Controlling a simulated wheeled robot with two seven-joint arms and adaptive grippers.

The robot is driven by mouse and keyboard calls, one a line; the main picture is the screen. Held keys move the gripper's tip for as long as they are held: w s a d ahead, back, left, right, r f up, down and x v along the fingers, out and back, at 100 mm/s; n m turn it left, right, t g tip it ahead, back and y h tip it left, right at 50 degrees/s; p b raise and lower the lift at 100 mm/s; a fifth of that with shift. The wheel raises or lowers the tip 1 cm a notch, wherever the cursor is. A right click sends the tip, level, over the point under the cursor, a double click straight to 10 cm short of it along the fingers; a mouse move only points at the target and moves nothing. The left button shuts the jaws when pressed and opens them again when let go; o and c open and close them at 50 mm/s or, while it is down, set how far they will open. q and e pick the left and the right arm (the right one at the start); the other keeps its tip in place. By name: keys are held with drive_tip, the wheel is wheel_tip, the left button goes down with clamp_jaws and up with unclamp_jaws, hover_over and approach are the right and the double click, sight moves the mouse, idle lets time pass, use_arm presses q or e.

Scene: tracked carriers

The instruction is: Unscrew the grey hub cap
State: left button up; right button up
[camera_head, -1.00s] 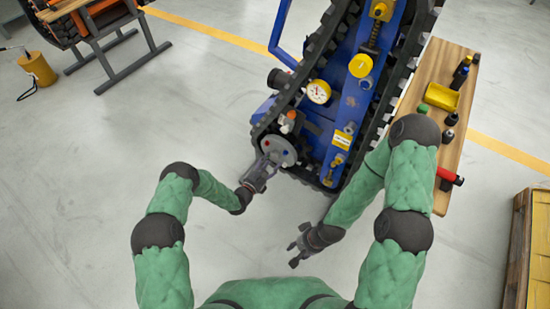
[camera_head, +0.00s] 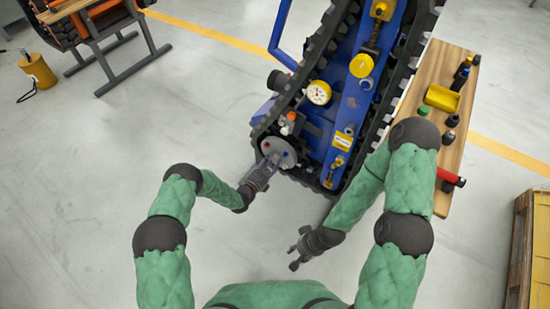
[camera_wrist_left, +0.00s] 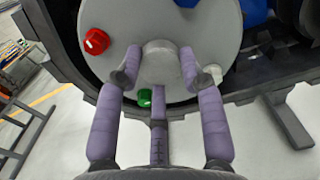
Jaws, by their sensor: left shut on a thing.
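The grey hub cap (camera_wrist_left: 160,66) is a round knob at the middle of a grey disc (camera_wrist_left: 218,45) on the tracked carrier (camera_head: 350,90). In the left wrist view, my left gripper (camera_wrist_left: 160,75) has its fingers around the hub cap and is shut on it. In the head view, my left gripper (camera_head: 268,165) reaches the disc at the carrier's near end and hides the cap. My right gripper (camera_head: 298,252) hangs over bare floor, apart from the carrier, with its fingers spread and empty.
Red (camera_wrist_left: 96,41) and green (camera_wrist_left: 145,97) knobs sit on the disc around the cap. A wooden bench (camera_head: 440,110) with a yellow bin (camera_head: 441,98) and bottles stands right of the carrier. A wooden crate (camera_head: 530,245) is at far right.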

use_arm(q)
drive_tip(key=n, duration=0.7)
drive_tip(key=shift+n+b, duration=0.3)
drive_tip(key=shift+b, duration=0.05)
drive_tip(key=shift+n, duration=1)
drive_tip(key=shift+n, duration=1)
drive_tip(key=n, duration=0.4)
drive_tip(key=shift+b, duration=0.35)
drive_tip(key=n, duration=0.3)
drive_tip(key=shift+n, duration=0.4)
